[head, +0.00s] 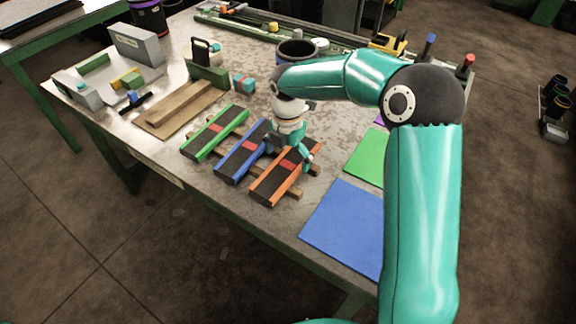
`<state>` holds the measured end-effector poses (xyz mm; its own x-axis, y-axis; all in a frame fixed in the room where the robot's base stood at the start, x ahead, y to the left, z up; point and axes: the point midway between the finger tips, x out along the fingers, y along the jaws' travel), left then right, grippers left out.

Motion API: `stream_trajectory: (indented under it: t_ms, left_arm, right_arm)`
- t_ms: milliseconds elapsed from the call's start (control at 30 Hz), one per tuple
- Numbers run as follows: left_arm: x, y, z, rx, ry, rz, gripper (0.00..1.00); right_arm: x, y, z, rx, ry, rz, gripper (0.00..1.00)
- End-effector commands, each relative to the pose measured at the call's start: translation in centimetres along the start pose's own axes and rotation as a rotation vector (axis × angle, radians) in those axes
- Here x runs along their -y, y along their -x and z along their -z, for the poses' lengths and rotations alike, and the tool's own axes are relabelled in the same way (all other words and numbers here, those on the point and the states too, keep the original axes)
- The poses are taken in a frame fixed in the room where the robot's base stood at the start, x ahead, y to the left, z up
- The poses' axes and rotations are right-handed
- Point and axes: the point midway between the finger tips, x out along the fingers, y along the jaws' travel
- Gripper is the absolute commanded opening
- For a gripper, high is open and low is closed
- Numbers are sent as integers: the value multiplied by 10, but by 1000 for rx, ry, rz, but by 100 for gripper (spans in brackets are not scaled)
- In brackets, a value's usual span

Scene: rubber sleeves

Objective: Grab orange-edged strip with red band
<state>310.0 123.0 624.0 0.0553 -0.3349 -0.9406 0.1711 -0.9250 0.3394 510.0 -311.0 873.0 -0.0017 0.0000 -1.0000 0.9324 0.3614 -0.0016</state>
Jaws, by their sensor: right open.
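The orange-edged strip (270,187) is dark on top with a red band (287,165) across it. It lies nearest the front edge of three strips, across wooden bars. My right gripper (290,156) is open over its far half, one finger on each side, near the red band. I cannot tell whether the fingers touch the strip, and the gripper hides part of its far end. The blue-edged strip (231,166) and the green-edged strip (204,141) lie to the left, each with a red band. My left gripper is not in view.
A blue mat (345,228) and a green mat (367,157) lie to the right. A wooden board (178,112), a dark round container (297,50) and a green-based block (207,72) stand behind the strips. The table's front edge is close to the orange-edged strip.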

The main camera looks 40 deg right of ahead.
Motion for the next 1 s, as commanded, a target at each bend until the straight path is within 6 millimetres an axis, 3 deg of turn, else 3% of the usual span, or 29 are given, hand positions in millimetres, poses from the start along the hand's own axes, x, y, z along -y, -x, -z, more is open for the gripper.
stream_trajectory:
  t_ms: [133,400,767,1000]
  left_arm:
    - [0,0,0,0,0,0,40]
    - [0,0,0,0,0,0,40]
    - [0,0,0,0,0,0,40]
    - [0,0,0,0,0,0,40]
  right_arm:
    - [0,-16,0,-1,0,1,100]
    - [-1,-18,0,0,0,-1,98]
    - [-1,-18,0,0,1,-2,38]
    - [-1,-17,0,0,1,-2,36]
